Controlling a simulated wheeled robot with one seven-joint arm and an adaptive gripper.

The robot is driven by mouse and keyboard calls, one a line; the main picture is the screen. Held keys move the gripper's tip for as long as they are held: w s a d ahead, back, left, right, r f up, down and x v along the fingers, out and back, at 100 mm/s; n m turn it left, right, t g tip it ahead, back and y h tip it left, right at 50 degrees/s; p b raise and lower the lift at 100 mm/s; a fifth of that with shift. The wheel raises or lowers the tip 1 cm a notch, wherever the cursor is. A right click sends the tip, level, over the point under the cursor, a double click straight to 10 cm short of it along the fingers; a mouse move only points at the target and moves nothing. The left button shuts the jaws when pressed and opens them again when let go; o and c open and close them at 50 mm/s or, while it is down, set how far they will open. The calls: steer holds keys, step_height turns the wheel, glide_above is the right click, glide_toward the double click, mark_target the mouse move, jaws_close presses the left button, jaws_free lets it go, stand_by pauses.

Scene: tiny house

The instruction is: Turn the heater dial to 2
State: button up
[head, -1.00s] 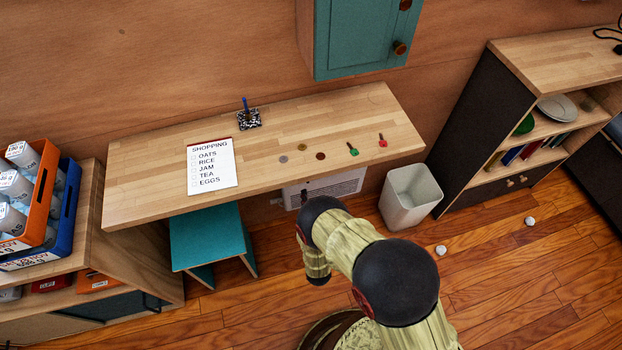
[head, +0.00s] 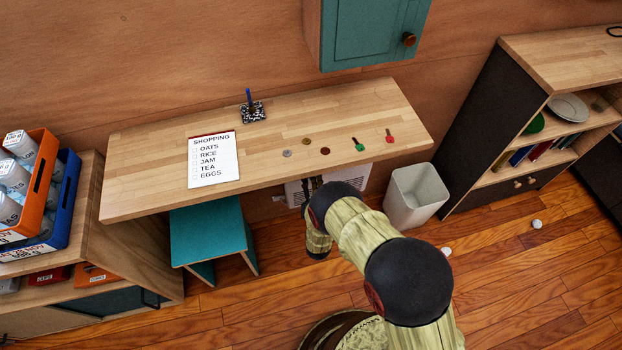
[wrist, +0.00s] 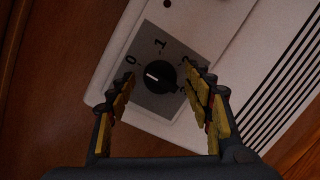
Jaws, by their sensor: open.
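The heater dial (wrist: 160,77) is a round black knob on a grey plate, with a white mark pointing left and slightly up, near the printed 0. A 1 is printed above the dial; figures at right are partly hidden by a finger. The white heater (wrist: 88,75) also shows in the head view (head: 348,176), under the table and partly covered by my arm. My gripper (wrist: 160,74) is open, its fingers on either side of the dial. I cannot tell whether they touch it.
The wooden table (head: 270,135) overhangs the heater and carries a shopping list (head: 213,160), coins and keys. A teal stool (head: 208,238) stands left, a white bin (head: 415,197) right. The heater's slotted grille (wrist: 285,85) lies right of the dial.

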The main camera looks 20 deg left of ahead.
steer(key=shift+c, duration=0.5)
steer(key=c, duration=1)
steer(key=m+g+y, duration=0.1)
steer(key=m, duration=0.6)
steer(key=m+g+y, duration=0.1)
steer(key=m, duration=0.5)
steer(key=m+g+y, duration=0.1)
steer(key=m, duration=0.6)
steer(key=shift+w+d+m+g, duration=0.2)
steer(key=shift+d+m+g, duration=0.1)
steer(key=shift+d, duration=0.05)
stand_by(0.3)
steer(key=o, duration=1.1)
